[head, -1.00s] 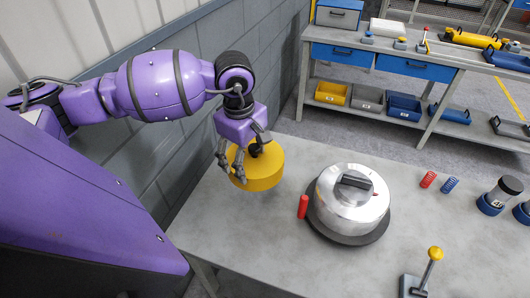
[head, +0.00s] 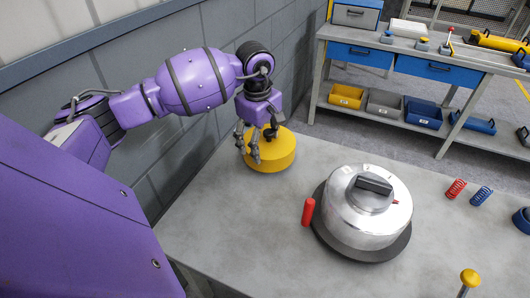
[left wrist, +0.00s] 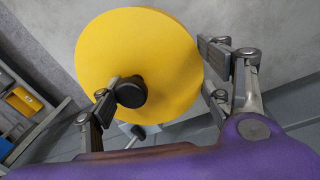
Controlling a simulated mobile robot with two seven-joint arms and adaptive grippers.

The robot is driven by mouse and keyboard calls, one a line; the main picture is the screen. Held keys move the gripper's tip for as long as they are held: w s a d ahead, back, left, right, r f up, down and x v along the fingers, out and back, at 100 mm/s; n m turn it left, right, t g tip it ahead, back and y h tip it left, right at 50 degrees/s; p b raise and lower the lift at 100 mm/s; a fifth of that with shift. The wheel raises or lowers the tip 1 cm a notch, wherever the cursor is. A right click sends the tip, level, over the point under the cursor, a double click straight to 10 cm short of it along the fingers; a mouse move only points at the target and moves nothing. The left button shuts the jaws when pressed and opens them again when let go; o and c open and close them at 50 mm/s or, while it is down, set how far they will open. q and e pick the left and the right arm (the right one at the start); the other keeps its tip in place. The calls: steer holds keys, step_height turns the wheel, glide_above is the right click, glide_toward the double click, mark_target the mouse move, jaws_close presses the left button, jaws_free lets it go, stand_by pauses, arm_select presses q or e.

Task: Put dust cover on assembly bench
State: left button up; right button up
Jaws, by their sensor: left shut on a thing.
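The dust cover appears to be the thick yellow disc (head: 272,155) with a black knob on top; in the left wrist view the disc (left wrist: 165,50) fills the upper middle. In the left wrist view, one finger lies against the knob and the other shows beside the disc's right side. The cover is over the back left part of the grey bench (head: 240,240); I cannot tell if it touches the top. My right gripper is not in view.
A silver lidded housing (head: 370,225) stands on a dark round base, with a red cylinder (head: 308,212) beside it. Red and blue springs (head: 456,189) lie to the right. A grey wall runs along the left. A second bench with blue drawers (head: 438,69) stands behind.

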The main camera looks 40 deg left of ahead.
mark_target(262, 145)
arm_select(q)
steer(key=f, duration=0.1)
steer(key=f+b, duration=0.1)
steer(key=f, duration=0.2)
steer(key=shift+w+a+b, duration=0.1)
steer(key=shift+w+b, duration=0.2)
steer(key=shift+b, duration=0.1)
steer(key=shift+r, duration=0.2)
steer(key=shift+f, duration=0.25)
steer(key=o, duration=1.7)
steer(key=shift+c, duration=0.2)
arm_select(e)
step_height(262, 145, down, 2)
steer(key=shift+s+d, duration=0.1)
arm_select(q)
steer(key=shift+r, duration=0.1)
